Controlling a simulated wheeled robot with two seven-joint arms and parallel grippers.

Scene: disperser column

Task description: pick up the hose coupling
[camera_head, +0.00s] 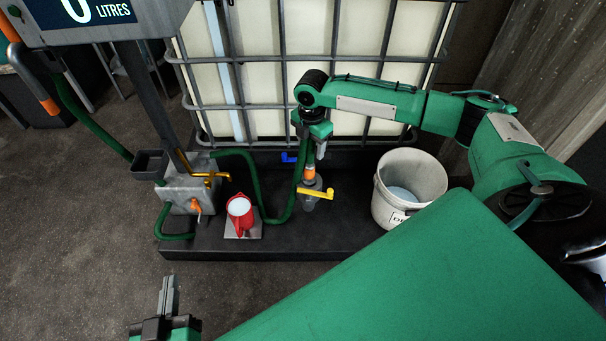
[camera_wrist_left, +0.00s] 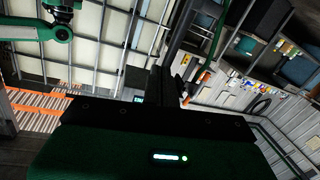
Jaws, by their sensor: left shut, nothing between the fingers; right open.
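The hose coupling (camera_head: 309,173), an orange collar at the end of a green hose, stands upright beside a yellow valve handle (camera_head: 318,193) at the middle of the dark platform. My right gripper (camera_head: 318,148) is open and points down just above the coupling. The fingers and hose overlap in this view, so I cannot tell whether they touch. My left gripper (camera_head: 169,296) is shut and empty, low at the left of the head view, well apart from the coupling. Its dark fingers also show in the left wrist view (camera_wrist_left: 170,88), where the coupling cannot be made out.
A caged white tank (camera_head: 270,90) stands behind the platform (camera_head: 250,245).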

